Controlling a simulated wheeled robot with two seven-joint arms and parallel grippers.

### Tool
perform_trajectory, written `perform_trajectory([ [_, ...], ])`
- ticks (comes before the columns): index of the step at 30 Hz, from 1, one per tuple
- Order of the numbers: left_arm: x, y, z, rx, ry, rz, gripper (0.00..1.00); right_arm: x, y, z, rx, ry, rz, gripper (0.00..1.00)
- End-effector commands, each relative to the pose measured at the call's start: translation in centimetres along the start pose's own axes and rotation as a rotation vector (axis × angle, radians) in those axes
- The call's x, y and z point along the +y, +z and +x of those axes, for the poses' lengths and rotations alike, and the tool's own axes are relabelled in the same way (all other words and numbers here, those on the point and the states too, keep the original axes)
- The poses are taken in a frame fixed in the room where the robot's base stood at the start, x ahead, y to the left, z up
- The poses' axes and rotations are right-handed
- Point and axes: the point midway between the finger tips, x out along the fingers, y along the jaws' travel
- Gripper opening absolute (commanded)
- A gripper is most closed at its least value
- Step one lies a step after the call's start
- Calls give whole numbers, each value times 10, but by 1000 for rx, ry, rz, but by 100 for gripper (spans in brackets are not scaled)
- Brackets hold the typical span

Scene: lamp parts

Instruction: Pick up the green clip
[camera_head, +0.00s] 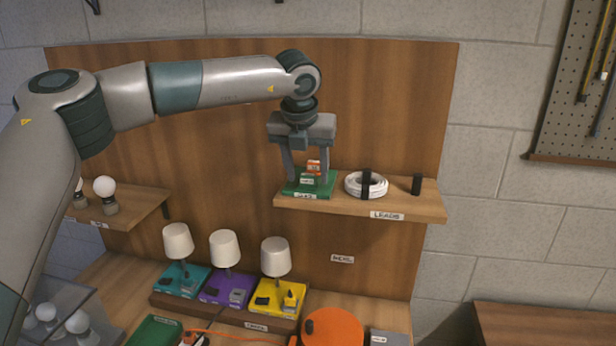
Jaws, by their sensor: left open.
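A small green clip (307,181) with a pale label appears to sit on the green tray (322,189) at the left end of the wall shelf. A small orange piece (314,166) shows just above or behind it. My left gripper (307,177) points straight down over the tray. Its two fingers are apart, one on each side of the green clip and the orange piece. I cannot tell whether a finger touches either one. My right gripper is not in view.
The shelf (430,203) also holds a white cable coil (353,184) and a black piece (416,184). Below stand white-shaded lamps on teal, purple and yellow bases (277,296). An orange round thing (332,328) lies on the bench. Bulbs stand on the left shelf (140,207).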

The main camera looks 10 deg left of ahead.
Motion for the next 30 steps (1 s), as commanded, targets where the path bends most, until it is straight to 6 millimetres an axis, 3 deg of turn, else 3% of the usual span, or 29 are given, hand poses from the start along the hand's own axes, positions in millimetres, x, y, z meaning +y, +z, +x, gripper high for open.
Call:
perform_trajectory([
  [12,0,0,0,-1,0,0,50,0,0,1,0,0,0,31],
  [14,0,0,0,-1,0,0,40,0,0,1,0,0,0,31],
  [18,0,0,0,-1,0,0,7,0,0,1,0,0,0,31],
  [30,0,0,-1,-1,0,0,6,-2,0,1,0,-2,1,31],
])
